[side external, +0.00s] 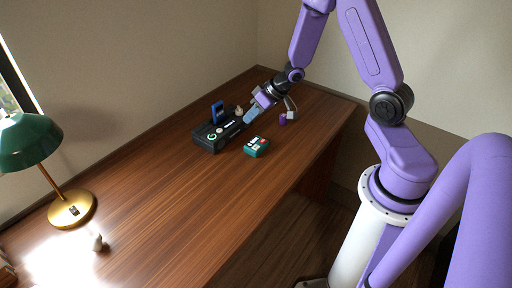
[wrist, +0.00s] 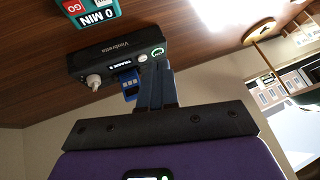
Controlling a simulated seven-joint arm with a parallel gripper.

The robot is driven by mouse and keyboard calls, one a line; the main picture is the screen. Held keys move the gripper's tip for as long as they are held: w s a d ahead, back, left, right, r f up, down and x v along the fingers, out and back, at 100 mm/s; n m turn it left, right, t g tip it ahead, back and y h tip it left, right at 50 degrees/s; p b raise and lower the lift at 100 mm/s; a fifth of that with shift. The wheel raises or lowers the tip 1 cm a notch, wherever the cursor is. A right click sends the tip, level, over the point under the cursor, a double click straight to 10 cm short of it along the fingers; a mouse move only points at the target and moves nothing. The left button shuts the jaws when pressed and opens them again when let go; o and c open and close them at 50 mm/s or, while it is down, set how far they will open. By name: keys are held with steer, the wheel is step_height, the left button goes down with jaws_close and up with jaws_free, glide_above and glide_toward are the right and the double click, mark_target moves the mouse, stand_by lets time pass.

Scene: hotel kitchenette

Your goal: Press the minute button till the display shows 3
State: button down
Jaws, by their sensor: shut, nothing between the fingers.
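A small teal timer box (side external: 256,146) stands on the wooden desk, in front of the black device. In the wrist view the teal timer (wrist: 88,12) is at the top left, cut by the frame edge. It shows a dark panel reading "0 MIN" and a red patch reading "GO". In the wrist view my gripper (wrist: 162,72) covers part of the device's edge.
The black device (side external: 209,142) has a lit green ring and a small display that seems to read "TRACK 5". A blue object (side external: 217,112) stands behind it. A small purple object (side external: 283,119) is to the right. A green lamp (side external: 30,140) stands left; the desk's middle is clear.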

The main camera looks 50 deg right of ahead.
mark_target(259, 146)
steer(key=shift+s+d+f+m+t+y, duration=0.15)
steer(key=shift+d+f+m+y, duration=0.15)
steer(key=shift+d+f+m, duration=0.25)
steer(key=shift+w+d+f+m+t+y, duration=0.1)
steer(key=shift+d+f+m+t+y, duration=0.2)
steer(key=shift+d, duration=0.4)
steer(key=shift+s+d+f+m+t+y, duration=0.1)
steer(key=shift+d+f+m+y, duration=0.2)
steer(key=shift+d+m, duration=0.3)
steer(key=shift+f, duration=4.4)
steer(key=shift+f, duration=0.1)
steer(key=shift+f, duration=0.35)
steer(key=shift+f, duration=0.35)
steer(key=shift+r, duration=0.8)
steer(key=shift+r, duration=0.1)
